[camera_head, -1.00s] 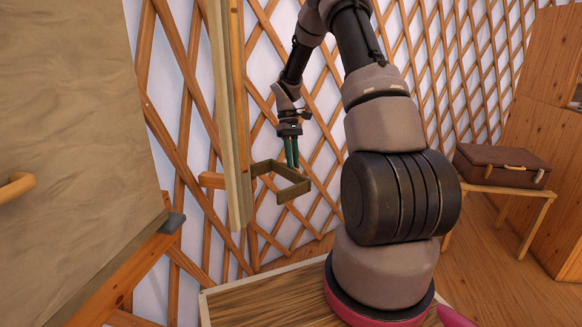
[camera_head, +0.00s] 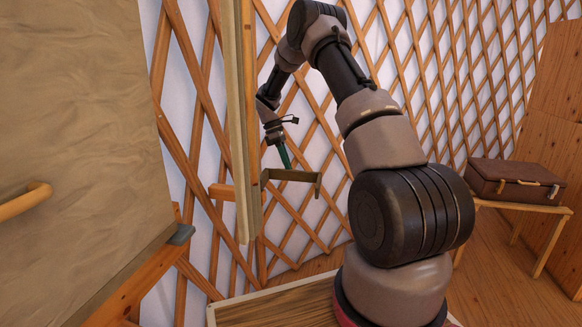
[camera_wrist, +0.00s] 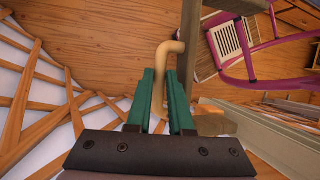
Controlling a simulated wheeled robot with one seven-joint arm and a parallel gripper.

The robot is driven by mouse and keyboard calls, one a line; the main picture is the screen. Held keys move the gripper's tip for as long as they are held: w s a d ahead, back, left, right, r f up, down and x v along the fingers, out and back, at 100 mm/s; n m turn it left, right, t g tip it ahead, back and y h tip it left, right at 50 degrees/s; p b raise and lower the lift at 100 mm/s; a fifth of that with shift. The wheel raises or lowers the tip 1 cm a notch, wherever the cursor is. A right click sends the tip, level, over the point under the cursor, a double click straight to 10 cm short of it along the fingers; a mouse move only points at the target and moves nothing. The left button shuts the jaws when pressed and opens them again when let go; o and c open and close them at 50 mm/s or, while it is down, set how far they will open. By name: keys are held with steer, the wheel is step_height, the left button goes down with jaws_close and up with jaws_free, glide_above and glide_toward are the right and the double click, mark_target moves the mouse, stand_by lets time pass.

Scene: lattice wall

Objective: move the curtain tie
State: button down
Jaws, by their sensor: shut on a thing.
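The curtain tie, which I take to be the olive-brown bracket (camera_head: 300,177), stands out to the right of the wooden post in the head view, with a downturned right end. My gripper (camera_head: 286,165) reaches down to it from above, its green fingers meeting its upper edge. In the wrist view, my fingers (camera_wrist: 160,78) are closed around a tan bent rod (camera_wrist: 163,60). A brown bar (camera_wrist: 188,50) stands close beside the rod's bend. I take the rod and bar as parts of the tie, but their join is unclear. The fingertips' contact is partly hidden.
The upright post (camera_head: 246,120) is close left of my gripper. A large tan panel (camera_head: 75,120) with a rod handle fills the left. The lattice wall (camera_head: 400,75) is behind. A brown suitcase (camera_head: 515,182) lies on a stand at right. A magenta frame (camera_wrist: 262,50) shows in the wrist view.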

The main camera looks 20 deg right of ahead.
steer(key=shift+w+a, duration=0.1)
steer(key=shift+w, duration=0.15)
stand_by(0.3)
steer(key=c, duration=1.1)
jaws_free()
steer(key=v, duration=1)
steer(key=shift+w+a+r, duration=0.1)
steer(key=shift+a+r, duration=0.05)
steer(key=shift+r, duration=0.25)
steer(key=shift+f, duration=0.1)
